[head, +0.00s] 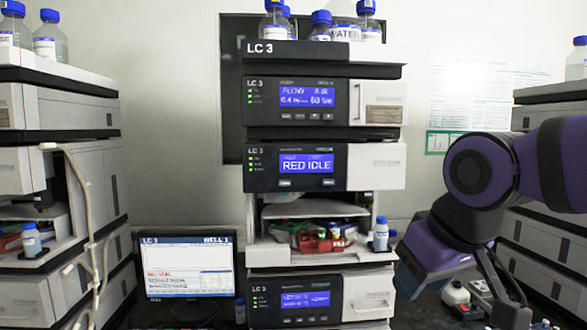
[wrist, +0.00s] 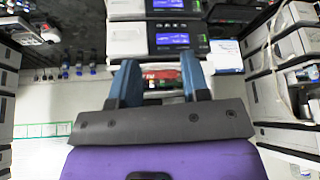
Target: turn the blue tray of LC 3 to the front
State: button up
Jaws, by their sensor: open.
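The LC 3 stack (head: 325,160) stands in the middle of the head view, with an open bay low in it. In the bay a red tray (head: 322,243) with small vials faces the front, and a green tray (head: 284,229) is to its left. My gripper (wrist: 158,62) is open and empty, apart from the stack. In the head view my arm is right of the bay.
A small blue-capped bottle (head: 380,234) stands at the bay's right edge. A monitor (head: 187,266) is left of the stack. Other stacks rise at the left (head: 55,150) and right (head: 545,245). Capped bottles (head: 275,20) stand on top of LC 3.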

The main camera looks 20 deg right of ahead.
grip_shut()
dwell(1.9)
